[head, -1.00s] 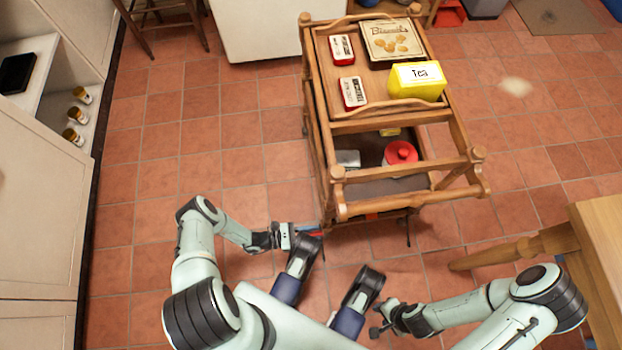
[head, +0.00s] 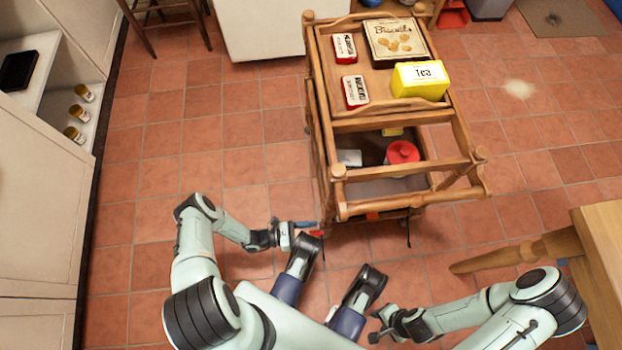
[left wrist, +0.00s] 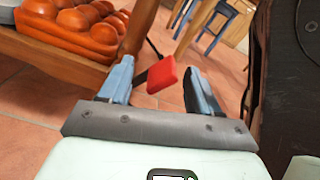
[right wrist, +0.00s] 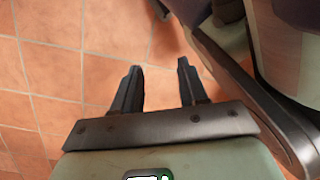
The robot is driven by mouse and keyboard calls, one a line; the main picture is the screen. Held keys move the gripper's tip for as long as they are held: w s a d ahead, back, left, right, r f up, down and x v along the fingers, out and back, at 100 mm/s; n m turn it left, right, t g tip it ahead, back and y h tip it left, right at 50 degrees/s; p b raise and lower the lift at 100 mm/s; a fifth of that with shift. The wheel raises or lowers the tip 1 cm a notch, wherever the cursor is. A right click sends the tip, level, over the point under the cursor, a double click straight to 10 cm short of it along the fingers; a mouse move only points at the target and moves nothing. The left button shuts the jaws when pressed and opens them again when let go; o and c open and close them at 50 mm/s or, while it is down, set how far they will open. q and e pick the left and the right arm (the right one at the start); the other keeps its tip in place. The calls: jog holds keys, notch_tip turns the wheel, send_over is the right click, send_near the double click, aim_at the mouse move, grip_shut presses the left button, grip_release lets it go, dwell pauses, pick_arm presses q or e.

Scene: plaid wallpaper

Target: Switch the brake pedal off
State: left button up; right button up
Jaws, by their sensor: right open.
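The red brake pedal (head: 317,234) is low at the near left corner of the wooden trolley (head: 400,208). In the left wrist view the pedal (left wrist: 161,74) sits on a dark lever, between the spread fingers of my left gripper (left wrist: 160,85). The fingers are open, with a visible gap on the right side; contact on the left is unclear. In the head view my left gripper (head: 306,228) is beside the trolley's near left leg. My right gripper (head: 375,323) is open and empty above the floor, away from the trolley; it also shows in the right wrist view (right wrist: 156,67).
The trolley carries a yellow tea tin (head: 419,80), a biscuit box (head: 396,40) and two small red-and-white tins on top. A red-lidded pot (head: 402,153) is below. A wooden table (head: 603,235) stands at right, a pale cabinet (head: 40,190) at left.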

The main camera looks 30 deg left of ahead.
pick_arm(q)
jog(key=shift+r, duration=0.1)
jog(key=p+v, duration=0.1)
jog(key=v, duration=1.2)
pick_arm(e)
jog(key=shift+w+a+r+t, duration=0.15)
jog(key=shift+w+r, duration=0.1)
jog(key=shift+w, duration=0.25)
jog(key=shift+w+d+r+t, duration=0.1)
jog(key=shift+w+r+t, duration=0.1)
jog(key=shift+w, duration=0.25)
pick_arm(q)
jog(key=shift+s+a, duration=0.1)
